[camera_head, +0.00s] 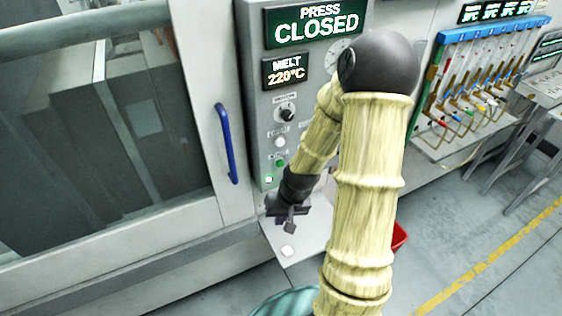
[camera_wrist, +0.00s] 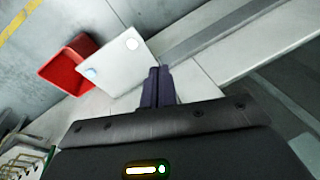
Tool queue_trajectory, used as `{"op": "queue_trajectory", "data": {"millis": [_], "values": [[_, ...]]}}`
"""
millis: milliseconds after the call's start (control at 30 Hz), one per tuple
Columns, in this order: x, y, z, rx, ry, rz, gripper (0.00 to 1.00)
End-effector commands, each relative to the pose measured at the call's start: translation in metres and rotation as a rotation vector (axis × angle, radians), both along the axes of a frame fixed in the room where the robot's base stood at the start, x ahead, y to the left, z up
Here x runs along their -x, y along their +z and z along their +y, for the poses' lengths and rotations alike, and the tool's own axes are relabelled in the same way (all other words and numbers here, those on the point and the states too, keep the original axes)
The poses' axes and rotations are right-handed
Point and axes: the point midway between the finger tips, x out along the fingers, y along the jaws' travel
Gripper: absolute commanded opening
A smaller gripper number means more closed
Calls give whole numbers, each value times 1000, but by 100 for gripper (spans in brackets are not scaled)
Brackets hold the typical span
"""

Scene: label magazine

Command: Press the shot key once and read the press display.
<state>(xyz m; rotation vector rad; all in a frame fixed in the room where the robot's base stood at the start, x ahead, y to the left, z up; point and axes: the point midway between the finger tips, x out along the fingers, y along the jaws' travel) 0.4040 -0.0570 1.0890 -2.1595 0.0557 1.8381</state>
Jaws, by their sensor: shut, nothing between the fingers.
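The press display (camera_head: 316,24) on the control panel reads "PRESS CLOSED" in lit letters. Below it a melt display (camera_head: 286,71) reads "MELT 220°C". Under that the panel carries a dark rotary knob (camera_head: 285,113), a white round button (camera_head: 280,142), a green button (camera_head: 280,163) and a pale square (camera_head: 268,180). Their labels are too small to read, so I cannot tell which is the shot key. My gripper (camera_head: 290,222) is shut and empty, pointing down in front of the panel's lower part, over a pale shelf. In the wrist view its shut fingers (camera_wrist: 157,84) point toward the shelf.
The pale shelf (camera_head: 300,238) bears a small white disc (camera_head: 288,251). A red bin (camera_wrist: 68,65) stands beside it. A blue door handle (camera_head: 226,143) is left of the panel. A blue rack (camera_head: 490,32) with hoses stands at right. Open floor lies at lower right.

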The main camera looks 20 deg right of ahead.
Motion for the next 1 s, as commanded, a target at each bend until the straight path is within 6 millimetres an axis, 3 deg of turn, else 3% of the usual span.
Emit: {"op": "queue_trajectory", "data": {"millis": [300,700,1000], "values": [[-30,-27,-32,-256,-250,-114,0],[-70,-10,-98,-497,-601,-379,0],[-73,-8,-103,-507,-622,-399,0]]}}
